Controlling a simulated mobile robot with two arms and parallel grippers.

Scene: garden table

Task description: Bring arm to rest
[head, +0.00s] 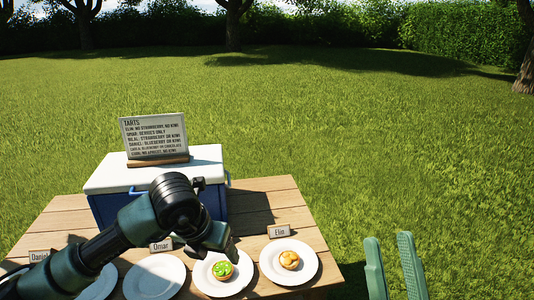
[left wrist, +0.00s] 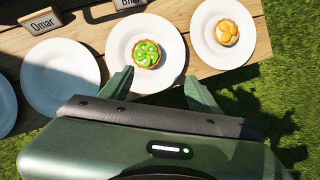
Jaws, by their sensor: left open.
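My left arm reaches in from the left in the head view, its wrist over the near side of the table. My left gripper (left wrist: 160,84) is open and empty; its two green fingers are apart near the front rim of the plate (left wrist: 115,50) with the green-topped tart (left wrist: 146,53). In the head view the arm largely hides these fingers. My right gripper (head: 395,256) shows two green fingers apart with nothing between them, right of the table over the grass.
A wooden table (head: 262,205) holds several white plates and name cards. Elin's plate (head: 270,266) has an orange-topped tart (head: 289,260); Omar's plate (head: 150,284) is empty. A blue-white cooler (head: 108,178) with a tart sign (head: 153,134) stands behind. Open lawn lies right.

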